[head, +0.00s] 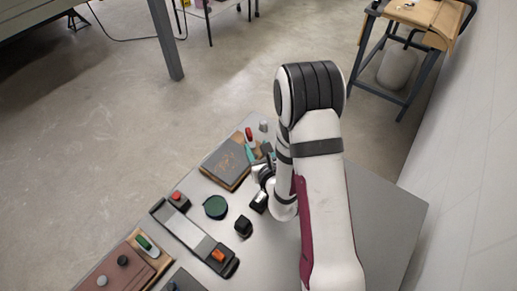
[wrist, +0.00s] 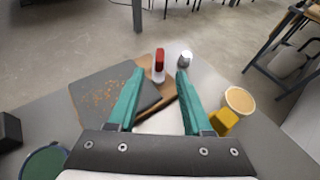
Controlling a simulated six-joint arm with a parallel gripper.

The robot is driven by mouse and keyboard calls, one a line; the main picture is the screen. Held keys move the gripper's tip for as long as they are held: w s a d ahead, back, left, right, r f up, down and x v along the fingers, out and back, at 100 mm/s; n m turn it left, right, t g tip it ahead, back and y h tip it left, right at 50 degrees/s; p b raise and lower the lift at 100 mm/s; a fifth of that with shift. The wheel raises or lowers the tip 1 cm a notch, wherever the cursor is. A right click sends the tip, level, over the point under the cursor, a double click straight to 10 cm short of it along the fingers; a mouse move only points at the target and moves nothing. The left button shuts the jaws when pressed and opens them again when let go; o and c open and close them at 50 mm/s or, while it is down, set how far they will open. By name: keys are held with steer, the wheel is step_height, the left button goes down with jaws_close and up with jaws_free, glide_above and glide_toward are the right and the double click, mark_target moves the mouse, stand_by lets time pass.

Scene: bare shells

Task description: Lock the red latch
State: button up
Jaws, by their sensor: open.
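The red latch (head: 249,134) is a small red handle on a white base, near the far corner of the table. In the wrist view the red latch (wrist: 159,62) stands just ahead, roughly centred between the fingertips and apart from them. My gripper (head: 258,151) is over the far part of the table, with its teal fingers partly hidden by the arm. In the wrist view my gripper (wrist: 160,73) is open, with nothing between its fingers. How the latch is set cannot be told.
A dark slab on a wooden board (head: 227,162) lies left of my gripper. A grey knob (wrist: 185,59) stands close right of the latch. A yellow block (wrist: 224,122) and a tan-topped round piece (wrist: 239,100) lie right. A green disc (head: 215,207) and a black knob (head: 243,226) are nearer.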

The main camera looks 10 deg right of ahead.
steer(key=shift+s+d+r, duration=0.1)
steer(key=shift+s+r, duration=0.15)
steer(key=shift+s, duration=0.35)
